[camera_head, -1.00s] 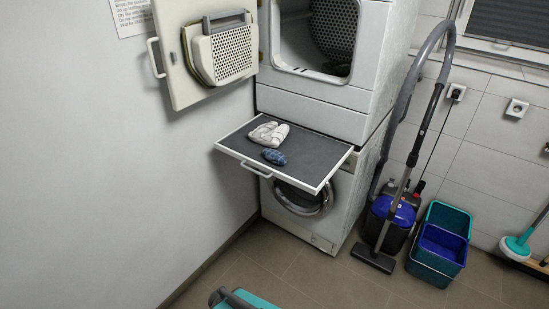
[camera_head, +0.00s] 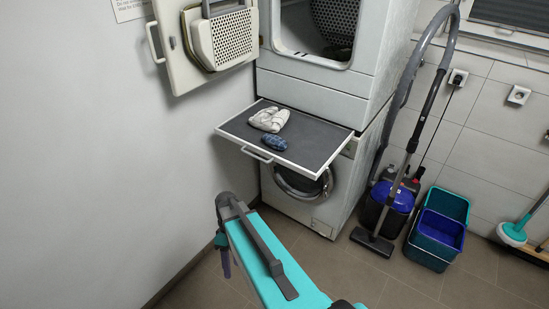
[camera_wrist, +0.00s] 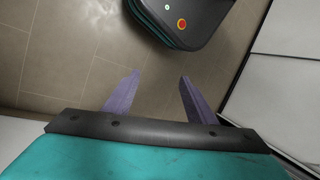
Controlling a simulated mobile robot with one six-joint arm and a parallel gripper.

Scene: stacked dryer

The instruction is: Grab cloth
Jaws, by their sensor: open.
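A whitish folded cloth (camera_head: 268,119) lies on the grey pull-out shelf (camera_head: 318,139) between the dryer and the washing machine. A smaller dark blue patterned cloth (camera_head: 274,143) lies just in front of it, near the shelf's front edge. My gripper (camera_wrist: 160,74) is open in the wrist view, with its two purple fingers spread and nothing between them. The floor shows beyond the fingers. In the head view my arm reaches up from the bottom, and its end is lower left of the shelf, apart from both cloths.
The dryer door (camera_head: 207,45) hangs open above left, with the dryer opening (camera_head: 313,30) beside it. The washing machine (camera_head: 318,213) stands under the shelf. A vacuum cleaner (camera_head: 388,200) and a teal and blue bucket (camera_head: 438,228) stand on the right.

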